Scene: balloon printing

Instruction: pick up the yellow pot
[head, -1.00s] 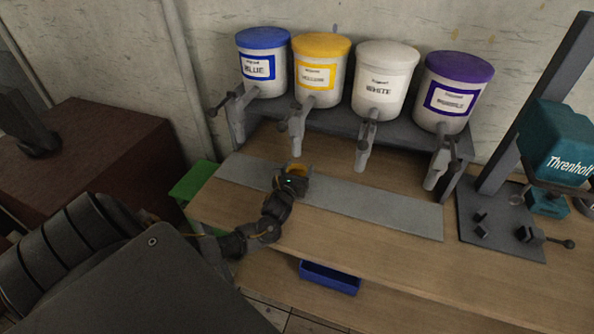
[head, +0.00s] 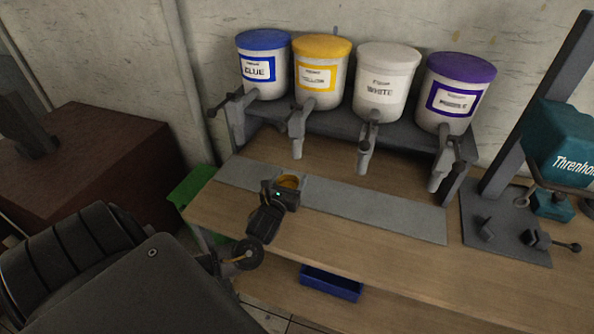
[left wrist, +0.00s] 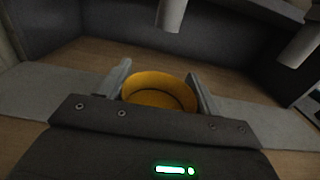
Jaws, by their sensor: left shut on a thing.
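The yellow pot (head: 290,182) is a small, round, open vessel at the grey strip on the bench, below the yellow-lidded tub's spout. My left gripper (head: 287,184) reaches it from the front and is shut on it. In the left wrist view the pot (left wrist: 160,92) sits upright between the two fingers (left wrist: 162,90), one on each side. Its inside is yellow and looks empty. The gripper body hides its lower front, so I cannot tell whether it touches the bench. My right gripper is not in view.
Tubs with blue (head: 263,38), yellow (head: 322,46), white (head: 388,56) and purple (head: 461,66) lids stand on a rack with spouts above the grey strip (head: 380,208). A teal machine (head: 562,145) stands at right. A blue bin (head: 331,283) is below the bench.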

